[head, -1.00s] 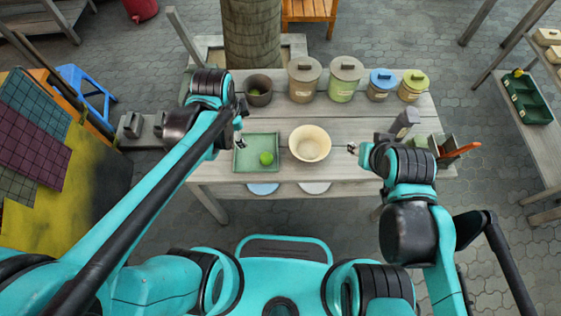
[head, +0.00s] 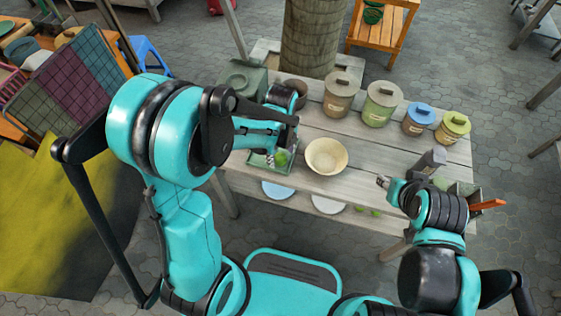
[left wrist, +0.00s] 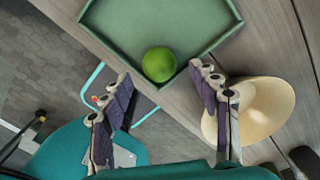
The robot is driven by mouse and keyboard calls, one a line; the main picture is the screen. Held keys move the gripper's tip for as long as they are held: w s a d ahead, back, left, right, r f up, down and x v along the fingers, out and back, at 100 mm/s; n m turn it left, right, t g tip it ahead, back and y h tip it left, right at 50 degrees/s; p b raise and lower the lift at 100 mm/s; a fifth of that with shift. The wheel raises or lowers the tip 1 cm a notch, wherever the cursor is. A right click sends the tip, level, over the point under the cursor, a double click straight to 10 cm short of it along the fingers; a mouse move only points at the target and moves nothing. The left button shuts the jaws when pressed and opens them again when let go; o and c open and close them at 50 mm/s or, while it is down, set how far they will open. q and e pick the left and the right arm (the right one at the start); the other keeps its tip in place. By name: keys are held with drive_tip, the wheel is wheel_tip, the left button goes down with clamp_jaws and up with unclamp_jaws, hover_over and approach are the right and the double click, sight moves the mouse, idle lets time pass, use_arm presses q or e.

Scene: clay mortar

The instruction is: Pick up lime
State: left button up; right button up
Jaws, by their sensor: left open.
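The green lime (head: 282,157) lies in the shallow green tray (head: 257,160) on the wooden table. In the left wrist view the lime (left wrist: 159,64) rests in the near corner of the tray (left wrist: 125,42). My left gripper (left wrist: 165,90) is open and empty, its two fingers spread to either side of the lime and a little short of it. In the head view my left gripper (head: 277,140) hangs over the tray and hides much of it. My right gripper (head: 383,181) is small near the table's front edge; its jaw state is unclear.
A cream bowl (head: 326,156) stands just right of the tray, close to my left gripper's right finger in the wrist view (left wrist: 254,115). Several lidded jars, including a blue-lidded one (head: 418,119), line the table's back. The tabletop (head: 370,150) right of the bowl is clear.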

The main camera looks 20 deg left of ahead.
use_arm(q)
wheel_tip(320, 180, down, 2)
drive_tip(key=shift+f, duration=0.15)
use_arm(e)
drive_tip(key=shift+f, duration=0.5)
use_arm(q)
drive_tip(key=c, duration=1.2)
drive_tip(key=shift+r, duration=0.25)
drive_tip(key=shift+c, duration=0.2)
use_arm(e)
drive_tip(key=shift+r, duration=0.1)
